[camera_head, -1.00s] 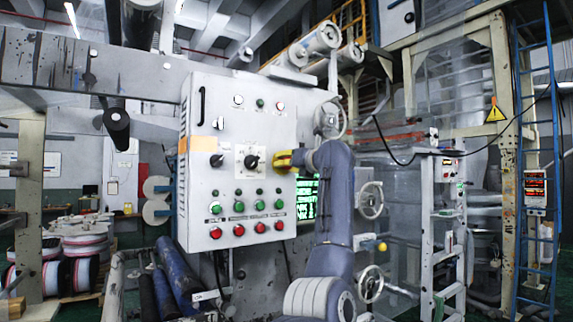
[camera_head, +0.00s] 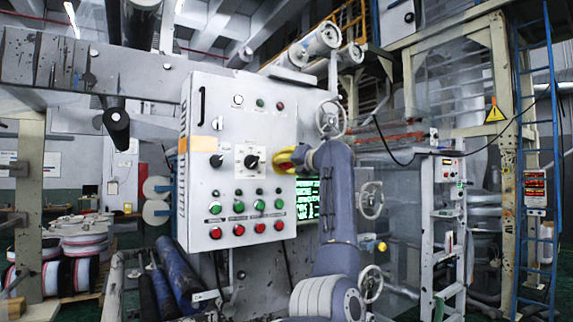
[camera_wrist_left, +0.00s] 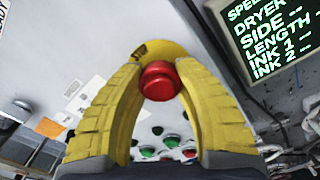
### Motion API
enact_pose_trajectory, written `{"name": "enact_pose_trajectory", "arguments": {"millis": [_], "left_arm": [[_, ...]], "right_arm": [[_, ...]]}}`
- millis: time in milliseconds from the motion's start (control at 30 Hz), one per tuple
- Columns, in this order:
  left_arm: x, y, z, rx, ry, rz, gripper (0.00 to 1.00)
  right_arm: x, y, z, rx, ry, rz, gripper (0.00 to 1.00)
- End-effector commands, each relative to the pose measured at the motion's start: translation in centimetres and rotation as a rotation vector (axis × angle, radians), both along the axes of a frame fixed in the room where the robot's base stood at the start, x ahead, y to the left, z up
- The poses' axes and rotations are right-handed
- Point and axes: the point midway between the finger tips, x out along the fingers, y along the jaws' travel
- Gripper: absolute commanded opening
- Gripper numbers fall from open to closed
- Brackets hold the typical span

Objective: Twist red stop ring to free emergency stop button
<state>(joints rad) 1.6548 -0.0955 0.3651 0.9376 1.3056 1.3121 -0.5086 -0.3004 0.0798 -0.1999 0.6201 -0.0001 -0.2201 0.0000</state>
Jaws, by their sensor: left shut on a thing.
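The red emergency stop button (camera_wrist_left: 159,80) is a round mushroom knob standing out from a yellow disc (camera_wrist_left: 160,48) in the left wrist view. My left gripper (camera_wrist_left: 158,73) has its two yellow fingers on either side of the knob and is shut on it. In the head view my left gripper (camera_head: 287,160) is at the right edge of the grey control cabinet (camera_head: 226,95), where it partly hides the button. I cannot make out any separate ring around the knob. My right gripper is not in view.
Two black rotary switches (camera_head: 251,161) and rows of green and red buttons (camera_head: 238,207) are on the cabinet face, left of the gripper. A screen with green text (camera_head: 308,199) is behind my arm. A handwheel (camera_head: 331,118) is above it. Blue rolls (camera_head: 178,272) lean below.

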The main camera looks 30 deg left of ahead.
Motion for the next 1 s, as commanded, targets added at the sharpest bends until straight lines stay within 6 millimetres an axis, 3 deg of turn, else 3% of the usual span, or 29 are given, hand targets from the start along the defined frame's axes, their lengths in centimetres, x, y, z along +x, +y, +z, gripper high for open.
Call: {"name": "enact_pose_trajectory", "arguments": {"millis": [167, 200, 433, 767, 1000], "left_arm": [[-0.1, 0.0, 0.2, 0.004, -0.001, 0.000, 0.03], [-0.1, 0.0, 0.2, 0.004, -0.001, 0.000, 0.37], [0.0, 0.0, 0.1, 0.002, -0.001, 0.000, 0.63], [-0.1, -0.4, 0.1, 0.001, -0.002, -0.001, 0.63], [-1.4, -3.3, 0.0, 0.000, -0.004, -0.003, 0.63]], "right_arm": [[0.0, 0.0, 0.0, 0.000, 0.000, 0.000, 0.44], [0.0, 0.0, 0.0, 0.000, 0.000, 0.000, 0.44], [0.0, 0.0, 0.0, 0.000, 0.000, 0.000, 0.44], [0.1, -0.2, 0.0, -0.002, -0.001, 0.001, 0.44], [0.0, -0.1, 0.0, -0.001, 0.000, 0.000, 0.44]]}}
